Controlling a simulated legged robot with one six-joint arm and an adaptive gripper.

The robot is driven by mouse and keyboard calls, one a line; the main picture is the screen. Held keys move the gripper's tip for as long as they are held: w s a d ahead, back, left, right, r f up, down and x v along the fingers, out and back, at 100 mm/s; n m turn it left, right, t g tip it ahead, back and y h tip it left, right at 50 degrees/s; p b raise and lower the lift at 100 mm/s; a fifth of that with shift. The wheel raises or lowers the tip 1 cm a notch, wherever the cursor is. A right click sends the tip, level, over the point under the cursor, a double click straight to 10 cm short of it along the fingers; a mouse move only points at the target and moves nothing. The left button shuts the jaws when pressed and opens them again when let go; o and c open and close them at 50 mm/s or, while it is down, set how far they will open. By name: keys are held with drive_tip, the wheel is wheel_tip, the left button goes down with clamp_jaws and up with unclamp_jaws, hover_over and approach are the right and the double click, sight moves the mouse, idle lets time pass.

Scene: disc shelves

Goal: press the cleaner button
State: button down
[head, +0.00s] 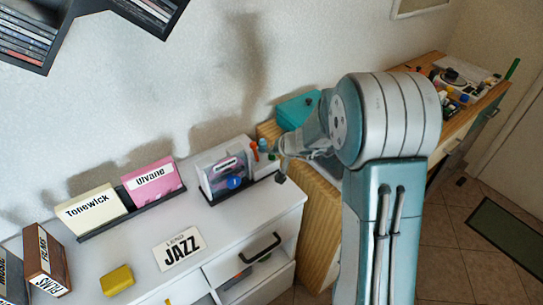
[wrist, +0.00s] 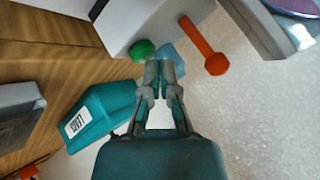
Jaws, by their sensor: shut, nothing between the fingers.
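The disc cleaner (head: 218,178) looks to be the pale box with a clear front at the right end of the white cabinet. A blue round spot (head: 234,183) on its front may be the button; I cannot tell for sure. In the wrist view, a pale box with a purple disc (wrist: 292,6) shows at the upper right. My gripper (wrist: 165,70) is shut and empty, its fingertips close together near a blue item, beside the box.
An orange item (wrist: 205,46) and a green item (wrist: 142,50) stand close to my fingertips. A teal bin (head: 298,110) is behind my wrist. Label cards (head: 92,213) and a yellow block (head: 117,281) are on the cabinet. A dark shelf (head: 60,40) hangs upper left.

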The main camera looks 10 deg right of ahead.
sight(272, 158)
drive_tip(key=shift+f, duration=0.5)
idle(0.7)
drive_tip(key=shift+r, duration=0.9)
drive_tip(key=shift+r, duration=0.1)
drive_tip(key=shift+r, duration=2.45)
